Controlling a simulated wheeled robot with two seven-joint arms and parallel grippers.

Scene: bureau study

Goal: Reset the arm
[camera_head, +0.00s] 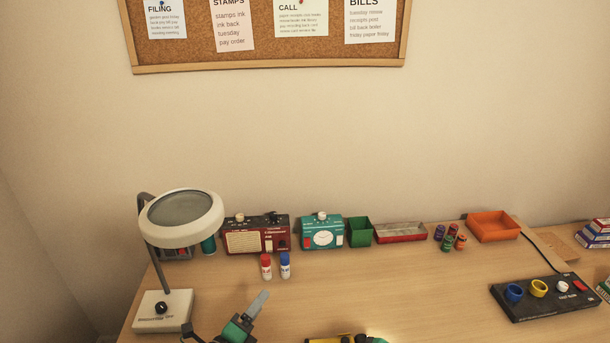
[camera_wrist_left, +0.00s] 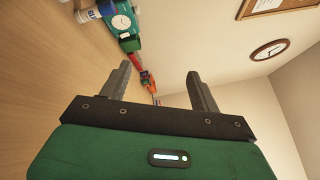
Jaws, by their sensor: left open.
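My left gripper (camera_head: 257,304) shows at the bottom of the head view, green with grey fingers, above the front part of the desk. In the left wrist view its two fingers (camera_wrist_left: 160,88) stand well apart with nothing between them, so it is open and empty.
On the desk (camera_head: 400,285) stand a magnifier lamp (camera_head: 182,218), a red radio (camera_head: 257,235), a teal device (camera_head: 322,232), red and blue bottles (camera_head: 266,266), an orange tray (camera_head: 492,226) and a black knob panel (camera_head: 545,297). The middle of the desk is largely clear.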

